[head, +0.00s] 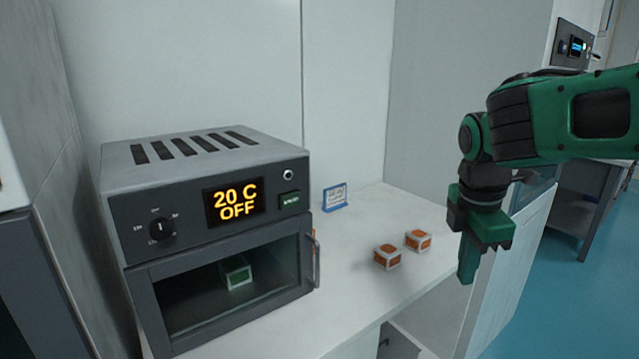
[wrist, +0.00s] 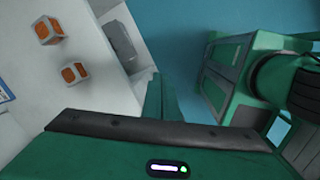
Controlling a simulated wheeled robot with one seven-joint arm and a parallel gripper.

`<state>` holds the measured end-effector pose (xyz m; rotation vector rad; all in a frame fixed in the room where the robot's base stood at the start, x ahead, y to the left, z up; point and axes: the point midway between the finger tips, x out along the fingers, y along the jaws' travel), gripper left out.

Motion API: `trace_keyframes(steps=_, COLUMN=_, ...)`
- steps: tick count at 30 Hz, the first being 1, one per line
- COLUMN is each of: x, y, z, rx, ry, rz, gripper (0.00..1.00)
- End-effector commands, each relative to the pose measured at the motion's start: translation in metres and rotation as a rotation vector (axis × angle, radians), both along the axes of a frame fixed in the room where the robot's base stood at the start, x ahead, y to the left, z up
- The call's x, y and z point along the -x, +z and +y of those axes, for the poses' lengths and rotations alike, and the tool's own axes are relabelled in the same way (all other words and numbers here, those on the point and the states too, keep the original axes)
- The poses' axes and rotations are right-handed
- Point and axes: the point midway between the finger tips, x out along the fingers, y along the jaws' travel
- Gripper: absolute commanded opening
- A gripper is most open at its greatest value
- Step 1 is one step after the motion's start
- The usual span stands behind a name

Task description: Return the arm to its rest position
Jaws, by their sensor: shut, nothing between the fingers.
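My green and black arm reaches in from the right in the head view. My gripper (head: 467,270) points down at the right, beside the front edge of the counter. Its fingers are together with nothing between them. In the wrist view the shut green fingers (wrist: 162,98) show at the centre, with the blue floor and the counter edge beyond.
An oven (head: 215,235) reading "20 C OFF" stands on the white counter (head: 345,285), its door shut, a green cube (head: 236,272) inside. Two orange-and-white cubes (head: 387,257) (head: 418,240) lie left of my gripper. A small blue-framed sign (head: 335,197) stands behind. Blue floor (head: 560,290) is open at right.

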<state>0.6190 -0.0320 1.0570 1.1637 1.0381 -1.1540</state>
Motion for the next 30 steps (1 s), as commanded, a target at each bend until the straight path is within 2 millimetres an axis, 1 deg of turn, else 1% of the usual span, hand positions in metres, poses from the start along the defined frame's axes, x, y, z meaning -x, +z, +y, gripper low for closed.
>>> trace_keyframes(steps=1, x=0.012, y=-0.004, z=-0.019, rx=-0.016, ry=-0.138, rz=-0.004, gripper=0.00)
trace_keyframes(steps=3, x=0.027, y=-0.010, z=-0.041, rx=-0.038, ry=-0.335, rz=-0.011, gripper=0.00)
trace_keyframes(steps=5, x=0.041, y=-0.016, z=-0.058, rx=-0.057, ry=-0.502, rz=-0.016, gripper=0.00)
trace_keyframes(steps=6, x=0.051, y=-0.020, z=-0.069, rx=-0.070, ry=-0.615, rz=-0.019, gripper=0.00)
trace_keyframes(steps=8, x=0.067, y=-0.026, z=-0.083, rx=-0.088, ry=-0.782, rz=-0.024, gripper=0.00)
trace_keyframes(steps=9, x=0.078, y=-0.030, z=-0.092, rx=-0.101, ry=-0.895, rz=-0.028, gripper=0.00)
trace_keyframes(steps=13, x=0.114, y=-0.045, z=-0.115, rx=-0.137, ry=-1.258, rz=-0.036, gripper=0.00)
trace_keyframes(steps=18, x=0.159, y=-0.064, z=-0.134, rx=-0.177, ry=-1.706, rz=-0.041, gripper=0.00)
trace_keyframes(steps=21, x=0.180, y=-0.073, z=-0.138, rx=-0.193, ry=-1.911, rz=-0.040, gripper=0.00)
trace_keyframes(steps=25, x=0.196, y=-0.080, z=-0.140, rx=-0.205, ry=-2.078, rz=-0.038, gripper=0.00)
trace_keyframes(steps=30, x=0.202, y=-0.083, z=-0.141, rx=-0.209, ry=-2.148, rz=-0.037, gripper=0.00)
